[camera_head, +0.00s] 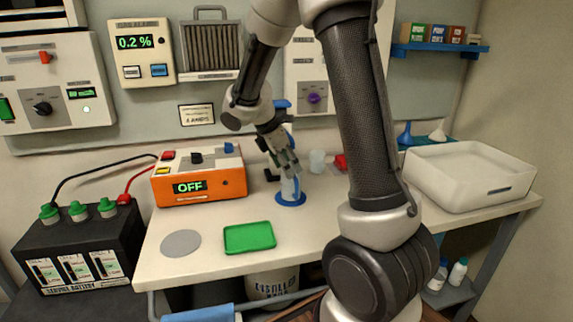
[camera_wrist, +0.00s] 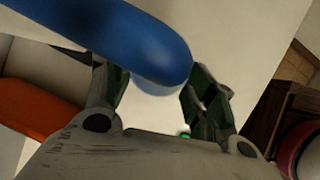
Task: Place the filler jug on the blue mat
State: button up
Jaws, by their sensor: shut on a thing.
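The filler jug (camera_head: 289,187) is pale and translucent, largely hidden behind my gripper (camera_head: 290,167). My gripper is shut on it from above. The round blue mat (camera_head: 290,201) lies on the bench directly under the jug. The jug looks upright over the mat; whether its base touches the mat I cannot tell. In the wrist view a large blue rounded part (camera_wrist: 125,40), apparently of the jug, passes close in front of the camera, between and above the fingers of my gripper (camera_wrist: 150,95). It hides most of what lies below.
An orange charger (camera_head: 205,190) reading OFF stands left of the mat. A green tray (camera_head: 250,237) and a grey disc (camera_head: 181,243) lie in front. A clear cup (camera_head: 317,161) and a red item (camera_head: 340,162) stand behind right. A white basin (camera_head: 468,178) fills the right end.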

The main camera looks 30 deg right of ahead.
jog(key=shift+f, duration=0.1)
jog(key=o, duration=1.4)
jog(key=shift+c, duration=0.2)
jog(key=v, duration=1.2)
jog(key=s+r+m+t+y, duration=0.1)
jog(key=s+m+t+y, duration=0.1)
jog(key=s+m, duration=0.6)
jog(key=s+d+r+m+t+y, duration=0.1)
jog(key=s+m+t+y, duration=0.1)
jog(key=s+m, duration=0.7)
jog(key=shift+s+d+r+y, duration=0.25)
jog(key=shift+s+y, duration=0.25)
jog(key=shift+s, duration=3.2)
